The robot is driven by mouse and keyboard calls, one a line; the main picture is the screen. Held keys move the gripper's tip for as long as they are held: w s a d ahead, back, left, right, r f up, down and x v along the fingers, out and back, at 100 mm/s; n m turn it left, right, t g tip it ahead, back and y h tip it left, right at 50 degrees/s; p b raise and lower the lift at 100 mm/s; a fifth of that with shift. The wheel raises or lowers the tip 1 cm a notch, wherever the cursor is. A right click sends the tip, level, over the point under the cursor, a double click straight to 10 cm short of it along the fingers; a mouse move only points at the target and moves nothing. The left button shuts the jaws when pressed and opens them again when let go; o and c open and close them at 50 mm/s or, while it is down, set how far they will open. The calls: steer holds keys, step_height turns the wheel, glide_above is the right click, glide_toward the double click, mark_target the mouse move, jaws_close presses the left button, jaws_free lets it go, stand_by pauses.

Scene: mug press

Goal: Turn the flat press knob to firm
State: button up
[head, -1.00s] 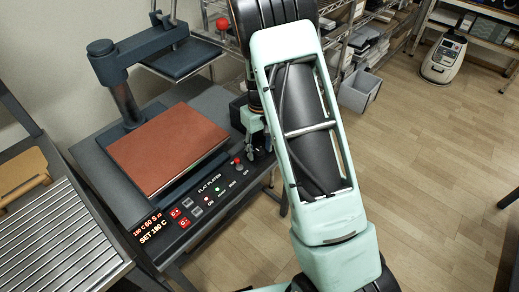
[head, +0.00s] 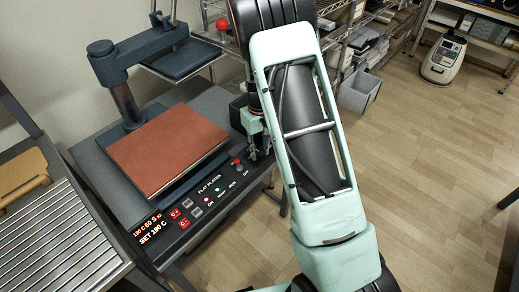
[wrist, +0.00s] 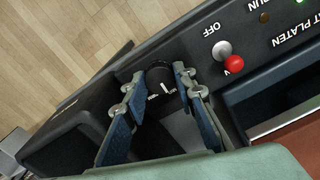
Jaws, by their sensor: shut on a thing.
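The knob (wrist: 159,78) is a dark round dial on the dark front panel of the press. In the wrist view it sits between the two fingertips of my gripper (wrist: 159,86), which is shut on it. A short white pointer line shows on the knob, with small white lettering near it too small to read surely. In the head view my gripper (head: 258,148) reaches down at the right end of the panel, and hides the knob there. The flat press has a reddish-brown platen (head: 168,148).
A red-tipped toggle switch (wrist: 233,64) marked OFF stands close beside the right finger. The panel also has red buttons, lamps and a lit display (head: 152,229) reading SET 190 C. A slatted rack (head: 55,240) stands at left. Open floor (head: 440,170) lies to the right.

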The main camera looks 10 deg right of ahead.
mark_target(260, 152)
steer(key=m, duration=0.5)
steer(key=shift+m+p, duration=0.6)
steer(key=shift+m, duration=1.7)
steer(key=o, duration=1.2)
steer(key=shift+c, duration=0.2)
step_height(260, 152, up, 12)
